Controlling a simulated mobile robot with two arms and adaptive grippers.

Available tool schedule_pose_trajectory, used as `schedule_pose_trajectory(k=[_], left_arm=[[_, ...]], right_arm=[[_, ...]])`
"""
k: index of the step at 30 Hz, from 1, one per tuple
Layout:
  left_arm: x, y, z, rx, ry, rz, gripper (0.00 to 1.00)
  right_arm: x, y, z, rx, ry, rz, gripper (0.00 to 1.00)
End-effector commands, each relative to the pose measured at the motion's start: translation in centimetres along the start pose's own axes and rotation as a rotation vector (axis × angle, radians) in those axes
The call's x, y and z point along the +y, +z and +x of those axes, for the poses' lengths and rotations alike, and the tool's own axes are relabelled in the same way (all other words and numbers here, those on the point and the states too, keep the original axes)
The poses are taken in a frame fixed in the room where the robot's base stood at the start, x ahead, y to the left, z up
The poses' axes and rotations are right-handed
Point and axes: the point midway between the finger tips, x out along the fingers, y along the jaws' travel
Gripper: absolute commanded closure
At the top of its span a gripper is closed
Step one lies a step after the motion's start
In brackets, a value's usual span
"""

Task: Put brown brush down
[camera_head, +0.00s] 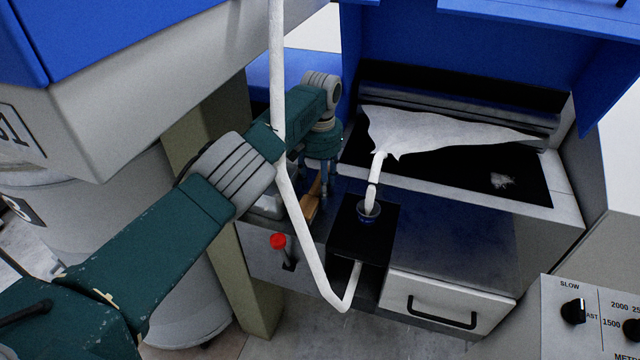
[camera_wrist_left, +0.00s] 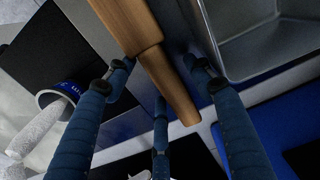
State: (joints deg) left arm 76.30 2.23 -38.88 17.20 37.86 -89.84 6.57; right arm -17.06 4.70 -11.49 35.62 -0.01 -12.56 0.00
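The brown brush (camera_wrist_left: 158,62) shows in the left wrist view as a brown wooden body with a narrower handle end, between my left fingers. In the head view a small brown part (camera_head: 311,208) of it shows below my left gripper (camera_head: 318,185), over the blue-grey machine ledge. In the wrist view the blue fingers of my left gripper (camera_wrist_left: 158,78) are spread, with visible gaps beside the brush. The brush's far end is cut off by the wrist view's top edge. Whether any finger touches it is hard to tell. My right gripper is not in view.
A metal tray (camera_wrist_left: 278,45) is beside the brush. A black block (camera_head: 362,232) holds a blue-rimmed funnel (camera_head: 368,212) with white sliver running into it. A white pipe (camera_head: 279,100), a red-knobbed lever (camera_head: 279,241) and a drawer (camera_head: 450,300) are close by.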

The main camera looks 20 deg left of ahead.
Motion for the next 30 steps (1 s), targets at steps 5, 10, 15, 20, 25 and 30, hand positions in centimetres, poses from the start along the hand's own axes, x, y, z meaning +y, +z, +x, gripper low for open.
schedule_pose_trajectory(k=[5, 10, 15, 20, 25, 30], left_arm=[[0.0, 0.0, -0.2, 0.0, 0.0, 0.0, 0.47], [0.0, -0.1, -1.7, 0.003, 0.001, 0.001, 0.47], [0.0, -0.2, -5.1, 0.007, 0.001, 0.0, 0.47], [0.0, -0.1, -8.5, 0.004, 0.001, 0.0, 0.47], [0.1, -0.1, -11.2, 0.002, 0.0, -0.001, 0.47], [0.0, 0.0, -12.3, -0.001, 0.001, 0.0, 0.47]], right_arm=[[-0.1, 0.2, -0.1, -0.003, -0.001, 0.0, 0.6], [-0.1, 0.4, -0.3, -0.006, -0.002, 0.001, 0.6], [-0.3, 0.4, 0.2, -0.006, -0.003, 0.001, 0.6], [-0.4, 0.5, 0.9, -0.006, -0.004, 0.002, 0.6], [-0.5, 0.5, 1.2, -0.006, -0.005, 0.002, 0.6], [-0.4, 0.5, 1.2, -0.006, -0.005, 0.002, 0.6]])
